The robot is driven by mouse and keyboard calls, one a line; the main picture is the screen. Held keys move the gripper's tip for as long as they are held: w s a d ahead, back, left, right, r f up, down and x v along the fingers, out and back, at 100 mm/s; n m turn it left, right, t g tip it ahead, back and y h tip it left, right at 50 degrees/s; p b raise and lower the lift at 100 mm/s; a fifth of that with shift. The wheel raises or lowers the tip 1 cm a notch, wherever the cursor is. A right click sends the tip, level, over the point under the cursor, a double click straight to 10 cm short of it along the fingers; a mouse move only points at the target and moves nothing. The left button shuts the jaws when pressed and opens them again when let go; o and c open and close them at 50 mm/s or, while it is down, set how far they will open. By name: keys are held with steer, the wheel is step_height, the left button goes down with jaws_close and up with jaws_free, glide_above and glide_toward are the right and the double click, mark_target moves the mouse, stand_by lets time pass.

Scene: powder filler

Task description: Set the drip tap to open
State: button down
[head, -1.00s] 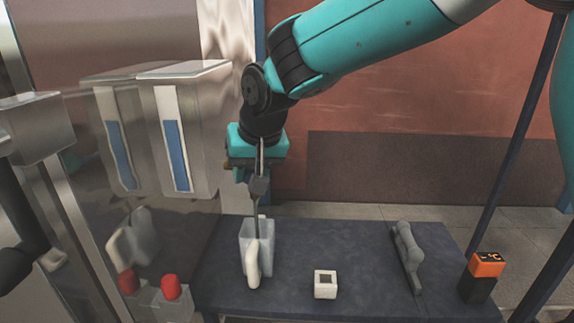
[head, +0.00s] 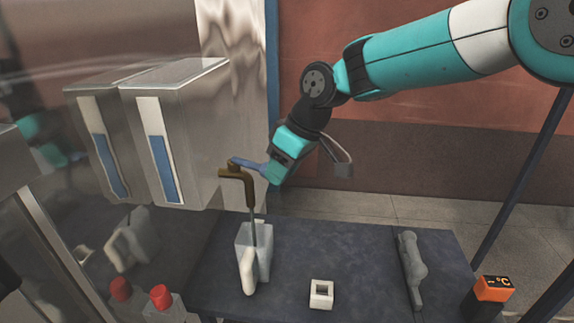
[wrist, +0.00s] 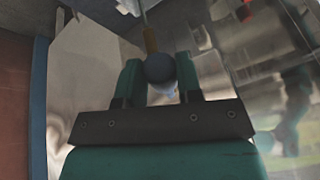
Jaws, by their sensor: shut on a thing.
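The drip tap (head: 247,188) is a bent brass spout on the side of the steel cabinet. Its blue lever (head: 248,165) points to the right, nearly level and sloping slightly down. My gripper (head: 271,172) is shut on the lever's outer end. In the wrist view my two fingers (wrist: 159,78) are on either side of the lever's rounded blue-grey end (wrist: 160,69), with brass (wrist: 150,40) beyond it. A thin grey-blue line, which looks like a stream, runs from the spout down to a translucent jug (head: 266,248) with a white handle (head: 248,272).
The jug stands on a dark table (head: 350,260). A small white square block (head: 321,294), a grey tool-like object (head: 412,268) and an orange-black device (head: 490,290) are also there. A red-capped bottle (head: 162,298) is at the lower left. The steel cabinet (head: 190,130) is close on the left.

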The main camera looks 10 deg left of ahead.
steer(key=shift+w+r+n, duration=0.1)
steer(key=shift+w+n, duration=0.2)
stand_by(0.4)
steer(key=c, duration=1.1)
jaws_free()
steer(key=shift+o, duration=0.2)
steer(key=shift+d, duration=0.1)
steer(key=p+v, duration=0.1)
steer(key=v, duration=1.6)
steer(key=shift+w+p, duration=0.15)
steer(key=shift+p, duration=0.15)
steer(key=shift+d+r, duration=0.1)
